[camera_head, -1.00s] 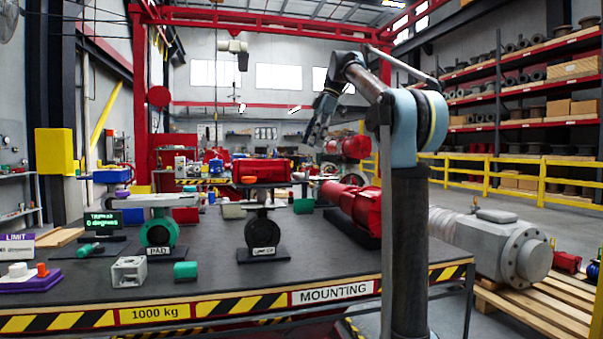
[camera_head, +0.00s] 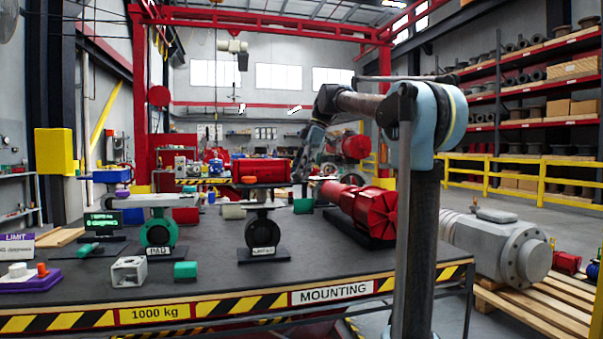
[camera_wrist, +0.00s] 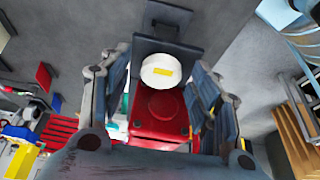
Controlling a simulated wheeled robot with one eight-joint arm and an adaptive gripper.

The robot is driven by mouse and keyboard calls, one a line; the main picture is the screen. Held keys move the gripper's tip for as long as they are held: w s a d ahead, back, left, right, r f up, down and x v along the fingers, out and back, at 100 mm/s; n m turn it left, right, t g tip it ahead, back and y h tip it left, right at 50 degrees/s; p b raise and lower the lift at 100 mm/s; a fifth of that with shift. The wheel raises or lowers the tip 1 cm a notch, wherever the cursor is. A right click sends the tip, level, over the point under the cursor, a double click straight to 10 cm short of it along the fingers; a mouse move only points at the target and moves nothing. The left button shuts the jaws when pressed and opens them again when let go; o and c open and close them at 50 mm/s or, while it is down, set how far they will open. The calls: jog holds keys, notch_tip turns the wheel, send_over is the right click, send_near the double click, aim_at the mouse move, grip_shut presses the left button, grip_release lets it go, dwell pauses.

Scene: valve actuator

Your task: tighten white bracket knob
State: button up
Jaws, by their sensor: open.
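My gripper (camera_wrist: 158,76) is open, with one finger on each side of the white knob. The knob looks free of both fingers, but its depth between them is unclear. In the head view my gripper (camera_head: 302,158) hangs just right of the red actuator (camera_head: 263,171). I cannot make out this white knob there.
The mounting table (camera_head: 215,265) has clear dark surface at its front middle. A green valve (camera_head: 158,230) with a grey bracket, a red motor (camera_head: 360,205), a grey block (camera_head: 128,270) and a display (camera_head: 102,221) stand on it. A purple base (camera_head: 30,282) carries white and orange knobs.

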jog(key=c, duration=1)
jog(key=shift+m+t, duration=0.3)
jog(key=shift+m, duration=0.5)
jog(key=shift+c, duration=0.2)
jog(key=o, duration=1)
jog(key=shift+o, duration=0.2)
jog(key=v, duration=1.2)
